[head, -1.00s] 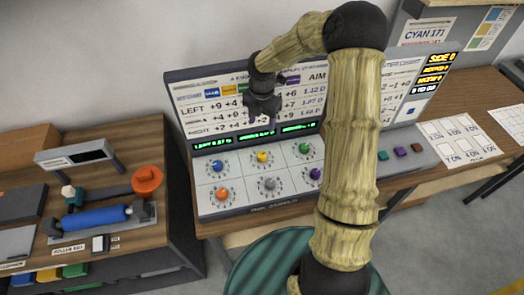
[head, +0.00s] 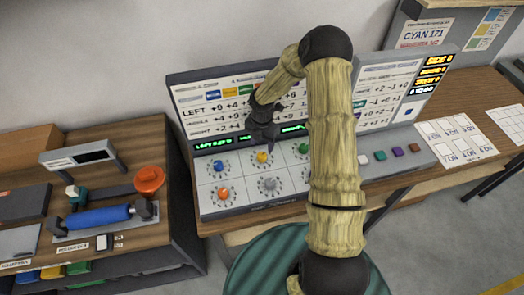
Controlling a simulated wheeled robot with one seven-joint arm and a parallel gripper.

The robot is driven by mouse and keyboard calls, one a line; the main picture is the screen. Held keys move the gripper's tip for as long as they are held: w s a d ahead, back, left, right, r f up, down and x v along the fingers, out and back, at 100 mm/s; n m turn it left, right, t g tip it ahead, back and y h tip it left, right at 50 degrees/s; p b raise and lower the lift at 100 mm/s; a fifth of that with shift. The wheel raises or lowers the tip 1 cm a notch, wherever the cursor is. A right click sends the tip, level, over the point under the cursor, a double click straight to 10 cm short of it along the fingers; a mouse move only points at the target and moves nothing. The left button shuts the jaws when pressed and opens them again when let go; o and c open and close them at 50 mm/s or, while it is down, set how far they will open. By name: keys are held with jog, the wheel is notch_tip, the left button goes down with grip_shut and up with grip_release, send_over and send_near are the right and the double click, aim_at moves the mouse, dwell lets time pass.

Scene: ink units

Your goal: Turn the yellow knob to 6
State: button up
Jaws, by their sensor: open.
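The yellow knob (head: 262,157) is in the upper row of the sloped grey console panel (head: 215,207), to the right of the blue knob (head: 219,166). A ring of small marks surrounds it, too small to read, so I cannot tell its setting. My gripper (head: 264,145) is open, dark and pointing down. In the picture it is just above the yellow knob, its tips close to the knob's top. I cannot tell whether they touch it. The gripper hides part of the green display strip behind.
An orange knob (head: 223,193) and a grey knob (head: 270,183) sit in the lower row. The green knob (head: 299,144) is close to my arm. My arm covers the panel's right part. A desk with a blue roller (head: 96,217) stands at the left.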

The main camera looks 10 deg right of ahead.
aim_at(262, 154)
notch_tip(262, 154, down, 7)
jog(key=shift+r+p, duration=0.2)
jog(key=shift+p, duration=0.55)
jog(key=c, duration=1)
